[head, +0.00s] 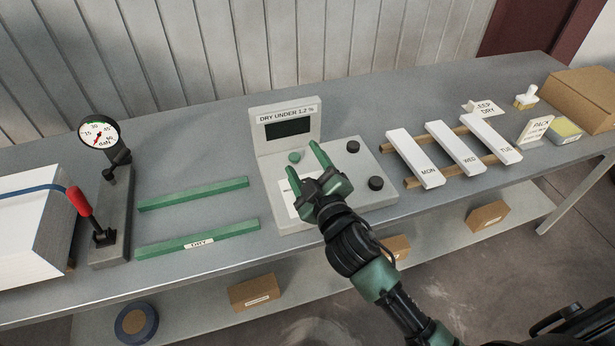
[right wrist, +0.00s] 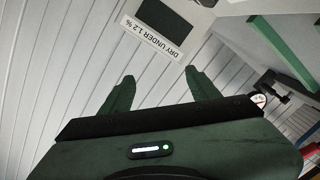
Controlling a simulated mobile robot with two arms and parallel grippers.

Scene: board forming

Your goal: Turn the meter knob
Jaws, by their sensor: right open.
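The meter (head: 345,166) is a light grey box on the bench, with an upright panel behind it. The panel holds a dark screen (head: 288,127) under the label "DRY UNDER 1.2 %". A black knob (head: 352,146) sits at the back of its top and another black knob (head: 376,183) at the front right. The right wrist view shows both fingers (right wrist: 160,90) apart and empty.
Left of the meter lie two green bars (head: 195,194), a dial gauge (head: 99,133), a red-handled lever (head: 80,202) and a white stack (head: 30,230). To the right are white labelled boards on wooden strips, a stamp (head: 526,97) and a cardboard box (head: 580,97).

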